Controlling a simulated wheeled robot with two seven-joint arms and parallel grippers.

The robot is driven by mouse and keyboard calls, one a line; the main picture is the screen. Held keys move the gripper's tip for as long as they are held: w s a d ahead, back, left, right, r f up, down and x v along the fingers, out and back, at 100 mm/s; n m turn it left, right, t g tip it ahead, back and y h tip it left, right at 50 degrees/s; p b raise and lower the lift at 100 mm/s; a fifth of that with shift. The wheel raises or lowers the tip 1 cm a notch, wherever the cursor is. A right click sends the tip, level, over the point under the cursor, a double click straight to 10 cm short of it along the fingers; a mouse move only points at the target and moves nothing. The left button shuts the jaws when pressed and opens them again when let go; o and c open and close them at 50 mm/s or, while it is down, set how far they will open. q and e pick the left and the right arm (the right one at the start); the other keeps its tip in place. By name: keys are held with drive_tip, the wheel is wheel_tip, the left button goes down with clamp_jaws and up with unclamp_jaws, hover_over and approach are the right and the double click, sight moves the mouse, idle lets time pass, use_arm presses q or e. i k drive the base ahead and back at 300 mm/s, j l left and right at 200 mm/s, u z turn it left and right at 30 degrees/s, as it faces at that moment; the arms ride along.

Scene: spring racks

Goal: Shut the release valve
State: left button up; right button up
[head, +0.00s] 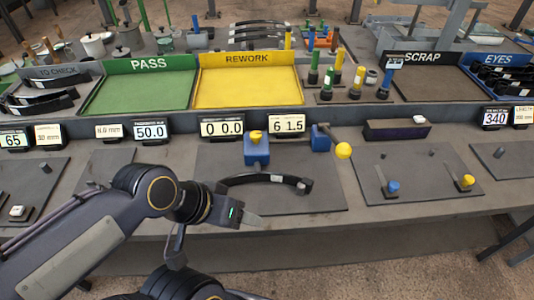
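No part is labelled as the release valve. Two blue fittings stand on the middle grey plate. One is a blue block (256,151) with a yellow knob (256,136) on top. The other is a smaller blue block (320,138) with a lever ending in a yellow ball (343,151), which points to the lower right. I cannot tell which is the valve. My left gripper (253,221) is over the plate's front edge, below the curved black leaf spring (262,179) and apart from both blue fittings. Its finger gap is not clear. My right gripper is not seen.
Displays (222,128) line the bench behind the fittings. Behind them are a green PASS tray (148,66), a yellow REWORK tray (250,88) and a SCRAP tray (425,86). Small blue-knobbed (393,187) and yellow-knobbed (467,181) levers stand on the right plate.

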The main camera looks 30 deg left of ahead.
sight(255, 136)
drive_tip(key=j+u, duration=0.1)
drive_tip(key=u, duration=0.3)
drive_tip(key=i+u, duration=0.15)
drive_tip(key=u, duration=0.25)
drive_tip(key=i+u, duration=0.1)
drive_tip(key=u, duration=0.3)
drive_tip(key=i+u, duration=0.1)
drive_tip(key=u, duration=0.3)
